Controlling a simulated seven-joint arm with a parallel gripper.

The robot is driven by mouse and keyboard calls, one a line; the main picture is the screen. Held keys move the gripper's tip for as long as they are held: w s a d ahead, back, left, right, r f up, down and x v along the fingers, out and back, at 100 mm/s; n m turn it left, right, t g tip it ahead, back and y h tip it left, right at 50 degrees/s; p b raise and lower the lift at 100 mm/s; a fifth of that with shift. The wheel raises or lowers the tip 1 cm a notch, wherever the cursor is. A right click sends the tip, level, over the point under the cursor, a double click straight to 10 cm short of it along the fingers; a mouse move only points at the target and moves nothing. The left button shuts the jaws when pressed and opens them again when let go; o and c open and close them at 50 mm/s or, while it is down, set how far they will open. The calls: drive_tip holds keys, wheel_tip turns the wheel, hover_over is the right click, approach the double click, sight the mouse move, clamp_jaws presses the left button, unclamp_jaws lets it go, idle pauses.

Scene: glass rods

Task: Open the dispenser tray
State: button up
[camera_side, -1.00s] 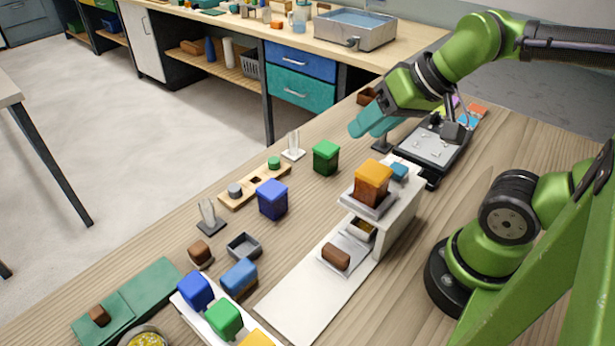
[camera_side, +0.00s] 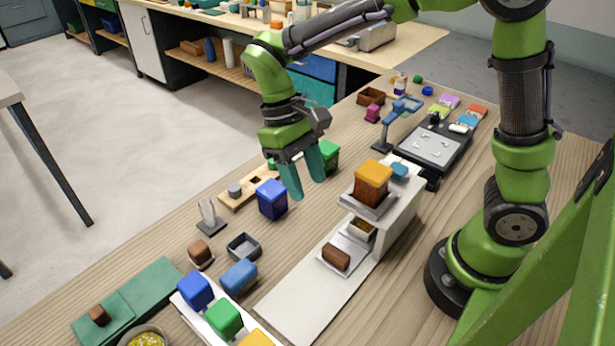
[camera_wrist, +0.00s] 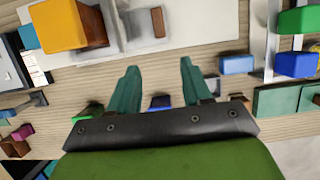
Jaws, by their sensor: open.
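The dispenser (camera_side: 402,222) is a white stand on the wooden table. An orange-topped brown block (camera_side: 373,182) sits on its upper plate. A lower white tray (camera_side: 345,252) holds a brown block (camera_side: 336,257). My gripper (camera_side: 307,192) points down, open and empty, with teal fingers to the left of the dispenser, above the table. In the wrist view the fingers (camera_wrist: 160,75) are apart, and the orange block (camera_wrist: 68,25) shows at the upper left.
A blue block (camera_side: 272,199) and a green block (camera_side: 330,155) stand close to my gripper. A wooden holder (camera_side: 240,192) lies to the left. A small grey tray (camera_side: 243,247) and several coloured blocks lie at the front. A white strip (camera_side: 306,302) extends forward from the dispenser.

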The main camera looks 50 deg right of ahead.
drive_tip(key=r, duration=0.1)
approach(334, 250)
drive_tip(key=x, duration=1)
drive_tip(key=shift+c, duration=0.3)
clamp_jaws()
